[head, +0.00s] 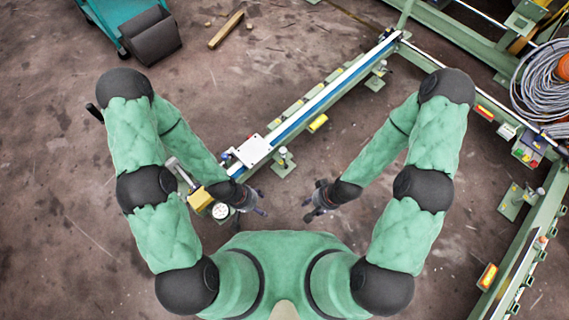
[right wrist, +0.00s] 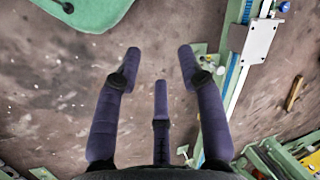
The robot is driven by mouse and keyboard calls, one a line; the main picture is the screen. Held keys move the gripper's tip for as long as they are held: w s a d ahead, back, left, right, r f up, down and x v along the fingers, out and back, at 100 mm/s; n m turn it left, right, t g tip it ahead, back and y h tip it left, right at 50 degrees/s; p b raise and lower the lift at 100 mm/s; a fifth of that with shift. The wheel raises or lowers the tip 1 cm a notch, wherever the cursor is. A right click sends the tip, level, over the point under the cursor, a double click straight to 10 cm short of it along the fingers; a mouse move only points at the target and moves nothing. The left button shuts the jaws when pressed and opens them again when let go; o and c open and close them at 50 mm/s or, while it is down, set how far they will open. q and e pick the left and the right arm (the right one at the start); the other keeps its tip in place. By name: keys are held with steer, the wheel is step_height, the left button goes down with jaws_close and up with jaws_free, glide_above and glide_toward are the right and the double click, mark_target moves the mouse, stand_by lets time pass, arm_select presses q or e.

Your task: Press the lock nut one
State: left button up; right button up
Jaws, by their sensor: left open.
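I cannot clearly make out a lock nut. A white carriage plate (head: 255,150) sits on the near end of a long rail (head: 318,100) in the head view. The plate also shows at the top right of the right wrist view (right wrist: 258,42), with a small blue knob (right wrist: 284,7) by it. My left gripper (head: 260,202) is open, just below the rail's near end. My right gripper (head: 309,208) is to the right of it, over the floor. In the right wrist view its purple fingers (right wrist: 160,75) are spread apart with nothing between them.
A brass-coloured block (head: 200,199) and a round gauge (head: 220,211) are beside my left forearm. A green frame (head: 530,225) with coiled cable (head: 535,85) stands at the right. A teal cart (head: 125,20) and a wooden piece (head: 227,29) lie at the back. Bare floor separates the grippers.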

steer(key=shift+r, duration=0.15)
steer(key=c, duration=0.8)
step_height(320, 180, up, 8)
steer(key=p, duration=0.8)
jaws_close()
steer(key=shift+f, duration=0.2)
